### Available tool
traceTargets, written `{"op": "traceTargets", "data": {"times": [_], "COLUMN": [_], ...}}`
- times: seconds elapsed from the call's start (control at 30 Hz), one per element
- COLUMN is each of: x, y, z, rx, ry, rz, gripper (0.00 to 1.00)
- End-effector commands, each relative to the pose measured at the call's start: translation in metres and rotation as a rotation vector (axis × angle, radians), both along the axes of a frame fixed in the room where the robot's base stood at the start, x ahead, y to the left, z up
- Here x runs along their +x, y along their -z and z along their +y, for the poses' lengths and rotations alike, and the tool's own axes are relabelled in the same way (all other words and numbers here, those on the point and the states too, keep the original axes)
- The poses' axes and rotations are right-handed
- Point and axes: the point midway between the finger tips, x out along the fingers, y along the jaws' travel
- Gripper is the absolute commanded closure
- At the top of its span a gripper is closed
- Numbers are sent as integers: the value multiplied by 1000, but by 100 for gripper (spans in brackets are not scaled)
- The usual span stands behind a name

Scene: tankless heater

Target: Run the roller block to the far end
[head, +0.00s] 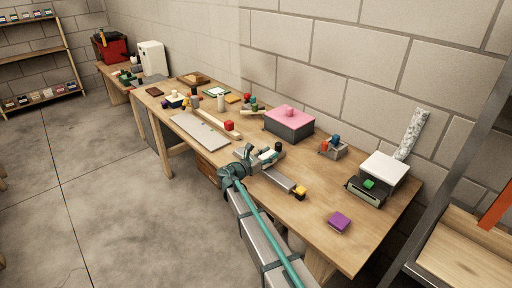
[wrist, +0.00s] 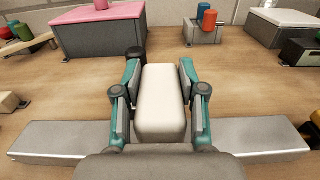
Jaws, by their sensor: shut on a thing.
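The roller block is a white block (wrist: 160,100) in the wrist view, held upright between the two fingers of my gripper (wrist: 160,82). In the head view my gripper (head: 259,157) is over the workbench, near its front edge, and hides most of the block. A grey metal rail (wrist: 262,138) runs left to right under the gripper; it also shows in the head view (head: 277,181). The block is over the middle stretch of the rail. Its underside is hidden, so contact with the rail cannot be seen. A yellow block (head: 300,191) sits at the rail's right end.
A black cylinder (wrist: 135,56) stands just behind the left finger. Behind it is a grey box with a pink lid (head: 289,122). A small holder (head: 333,149) and a purple block (head: 339,221) are to the right. The bench right of the rail is mostly clear.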

Motion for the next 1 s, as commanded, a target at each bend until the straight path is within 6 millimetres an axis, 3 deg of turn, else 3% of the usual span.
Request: {"op": "traceTargets", "data": {"times": [0.03,0.3,0.5,0.9,0.93,1.0], "x": [-18,-58,-69,-72,-72,-72], "y": [0,0,0,1,1,1], "z": [-15,-56,-68,-72,-72,-72], "rx": [-1,0,1,1,1,1], "ry": [4,4,2,7,7,7], "rz": [1,1,1,1,1,1], "gripper": [100,100,100,100,58,46]}}
